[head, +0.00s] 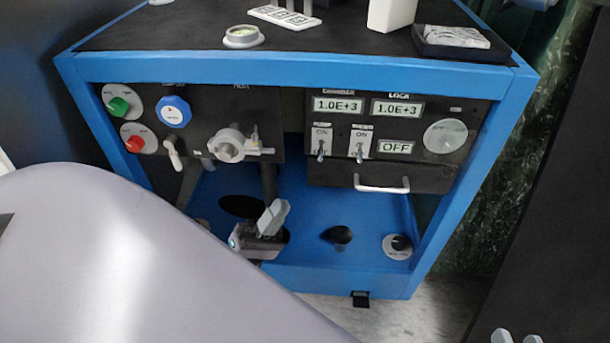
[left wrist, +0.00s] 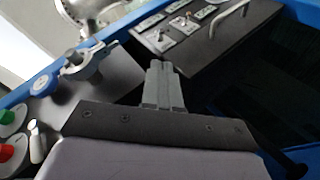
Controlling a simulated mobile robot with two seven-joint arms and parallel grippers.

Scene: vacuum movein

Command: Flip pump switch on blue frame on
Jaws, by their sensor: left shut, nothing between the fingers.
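The blue frame (head: 290,68) holds a black panel with two toggle switches on white plates marked ON. The left toggle switch (head: 320,150) and the right toggle switch (head: 359,152) both have levers toward the plate's lower part; their small labels are too blurred to tell which is the pump. A sign beside them reads OFF (head: 396,148). In the left wrist view, the switch plates (left wrist: 160,38) lie beyond my fingers. My left gripper (head: 279,207) is shut and empty, below and left of the switches, apart from them. It also shows in the left wrist view (left wrist: 159,68). My right gripper (head: 516,338) shows only fingertips, spread apart.
A white handle (head: 382,185) juts out below the switches. Left are green (head: 118,107) and red (head: 134,143) buttons, a blue knob (head: 173,111) and a valve (head: 230,147). The blue lower shelf (head: 370,235) has holes and a round fitting (head: 397,246).

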